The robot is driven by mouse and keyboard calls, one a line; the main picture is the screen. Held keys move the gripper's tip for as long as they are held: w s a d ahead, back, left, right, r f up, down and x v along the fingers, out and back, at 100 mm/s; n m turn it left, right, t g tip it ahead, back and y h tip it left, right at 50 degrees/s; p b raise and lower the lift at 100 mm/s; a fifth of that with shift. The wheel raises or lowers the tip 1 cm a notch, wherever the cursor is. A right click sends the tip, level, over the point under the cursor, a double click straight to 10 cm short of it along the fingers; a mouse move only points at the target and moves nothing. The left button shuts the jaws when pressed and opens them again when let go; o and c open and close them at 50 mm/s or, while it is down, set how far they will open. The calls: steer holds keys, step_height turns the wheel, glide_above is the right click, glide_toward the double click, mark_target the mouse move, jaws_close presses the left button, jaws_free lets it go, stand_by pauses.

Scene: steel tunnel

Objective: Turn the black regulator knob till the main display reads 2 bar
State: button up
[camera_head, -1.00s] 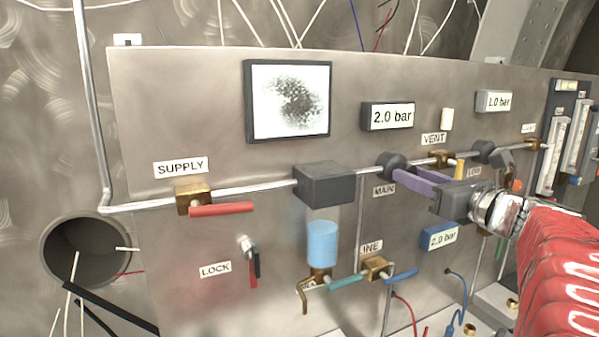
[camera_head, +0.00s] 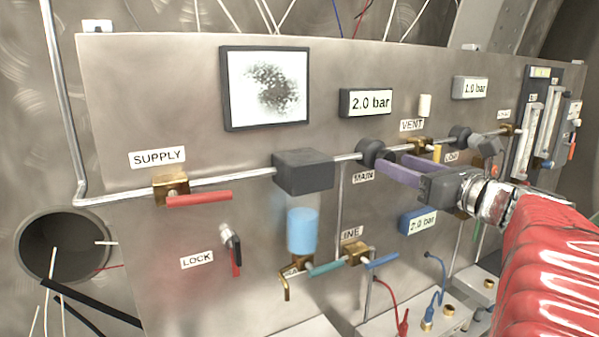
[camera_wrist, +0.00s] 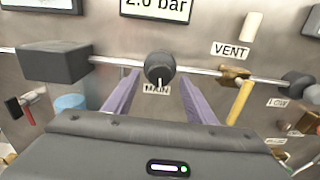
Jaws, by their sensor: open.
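The black regulator knob (camera_head: 371,152) sits on the pipe above the MAIN label (camera_head: 363,177). It also shows in the wrist view (camera_wrist: 159,68), with a small white mark low on its face. The main display (camera_head: 367,103) above it reads 2.0 bar. My gripper (camera_head: 393,159) has two purple fingers. In the wrist view the fingers (camera_wrist: 152,92) are open, one on each side below the knob, with a gap to it. Nothing is between them.
A second black knob (camera_head: 460,136) sits right, under a display (camera_head: 472,88) reading 1.0 bar. A yellow-handled VENT valve (camera_wrist: 239,102) stands close to my right finger. A dark block (camera_head: 303,172) and red-handled SUPPLY valve (camera_head: 199,198) are left. A blue display (camera_head: 419,222) reads 2.0 bar.

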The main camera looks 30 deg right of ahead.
steer(key=s, duration=1.1)
steer(key=shift+s+d, duration=0.2)
steer(key=shift+f, duration=0.1)
